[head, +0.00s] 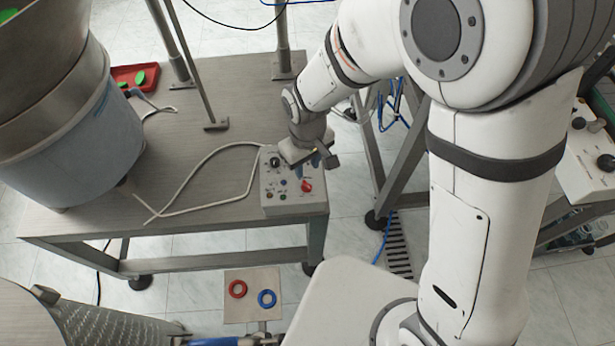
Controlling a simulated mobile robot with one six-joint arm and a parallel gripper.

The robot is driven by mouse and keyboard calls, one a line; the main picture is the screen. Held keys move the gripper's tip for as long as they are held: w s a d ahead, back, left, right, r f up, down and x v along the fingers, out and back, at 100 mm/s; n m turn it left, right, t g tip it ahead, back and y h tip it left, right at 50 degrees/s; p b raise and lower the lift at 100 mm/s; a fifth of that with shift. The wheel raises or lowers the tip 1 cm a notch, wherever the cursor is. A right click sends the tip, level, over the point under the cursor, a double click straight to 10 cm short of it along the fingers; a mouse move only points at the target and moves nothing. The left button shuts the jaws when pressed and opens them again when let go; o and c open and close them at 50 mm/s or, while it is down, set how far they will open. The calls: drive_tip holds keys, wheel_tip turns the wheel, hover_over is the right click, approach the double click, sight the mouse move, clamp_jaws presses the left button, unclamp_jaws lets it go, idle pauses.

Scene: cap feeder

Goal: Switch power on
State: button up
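A grey control box (288,205) sits at the front right corner of the grey table. It has a black knob (275,162), a red knob (306,186) and several small dark buttons or switches on its top. My gripper (305,170) is over the upper right part of the box and hides some of its controls. It is very close to the red knob, but I cannot tell whether it touches anything. The fingers are small and partly hidden, so I cannot tell whether they are open or shut. No label is readable, so I cannot tell which control is the power switch.
A large bowl feeder (75,140) stands on the left of the table (205,85). A white cable (205,208) runs to the box. A red tray (135,77) with green caps lies behind. Metal posts rise at the back. A panel with red and blue rings (253,312) is below.

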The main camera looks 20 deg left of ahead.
sight(307, 184)
drive_tip(key=shift+f+p, duration=0.35)
drive_tip(key=shift+f, duration=3.6)
drive_tip(key=shift+c, duration=0.3)
clamp_jaws()
